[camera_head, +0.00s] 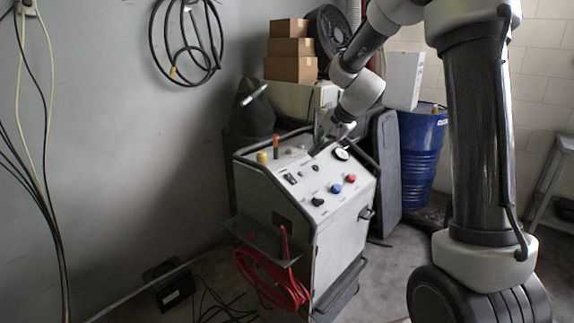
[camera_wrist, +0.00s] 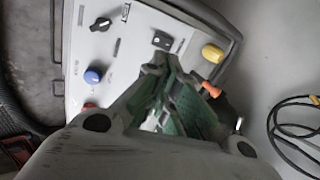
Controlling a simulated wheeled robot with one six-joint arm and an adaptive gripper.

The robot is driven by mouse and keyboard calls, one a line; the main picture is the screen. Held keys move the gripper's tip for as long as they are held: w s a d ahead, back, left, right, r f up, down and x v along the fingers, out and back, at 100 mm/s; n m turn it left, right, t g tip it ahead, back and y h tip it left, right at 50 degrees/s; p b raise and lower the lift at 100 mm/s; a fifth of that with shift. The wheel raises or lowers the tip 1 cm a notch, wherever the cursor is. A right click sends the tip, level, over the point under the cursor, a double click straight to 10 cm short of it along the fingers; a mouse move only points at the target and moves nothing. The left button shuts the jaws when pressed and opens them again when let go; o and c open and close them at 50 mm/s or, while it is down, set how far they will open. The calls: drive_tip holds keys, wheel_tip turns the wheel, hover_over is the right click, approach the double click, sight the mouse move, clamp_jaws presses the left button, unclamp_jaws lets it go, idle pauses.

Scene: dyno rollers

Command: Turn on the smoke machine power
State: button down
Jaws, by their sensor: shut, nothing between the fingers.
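The smoke machine (camera_head: 340,225) is a white wheeled cabinet with a sloped control panel. A small black rocker switch (camera_head: 290,178) sits on the left part of the panel; it also shows in the wrist view (camera_wrist: 162,39), just beyond my fingertips. Whether it is on or off is too small to tell. The panel also carries a yellow knob (camera_wrist: 212,53), an orange-tipped lever (camera_wrist: 210,89), a blue knob (camera_wrist: 92,76) and a black rotary knob (camera_wrist: 101,24). My gripper (camera_wrist: 154,66) is shut and empty, over the panel. Contact with the panel cannot be told.
A dark tube frame (camera_head: 367,165) edges the panel. A blue barrel (camera_head: 421,150) and stacked cardboard boxes (camera_head: 291,47) stand behind. Cables (camera_head: 40,170) hang on the left wall. Some floor is clear at the front left.

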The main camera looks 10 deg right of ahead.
sight(294, 179)
drive_tip(key=shift+w+a+r+m+t, duration=0.1)
drive_tip(key=shift+w+r+m+t, duration=0.1)
drive_tip(key=shift+w+m, duration=0.15)
drive_tip(key=shift+w+r+m+t, duration=0.15)
drive_tip(key=shift+w+m+t, duration=0.1)
drive_tip(key=shift+w, duration=0.15)
drive_tip(key=x, duration=1.3)
drive_tip(key=shift+s+f, duration=0.1)
drive_tip(key=shift+w+a+f, duration=0.2)
drive_tip(key=shift+w+f, duration=0.05)
drive_tip(key=shift+f, duration=0.05)
drive_tip(key=shift+w+a+f, duration=0.2)
drive_tip(key=shift+f, duration=0.05)
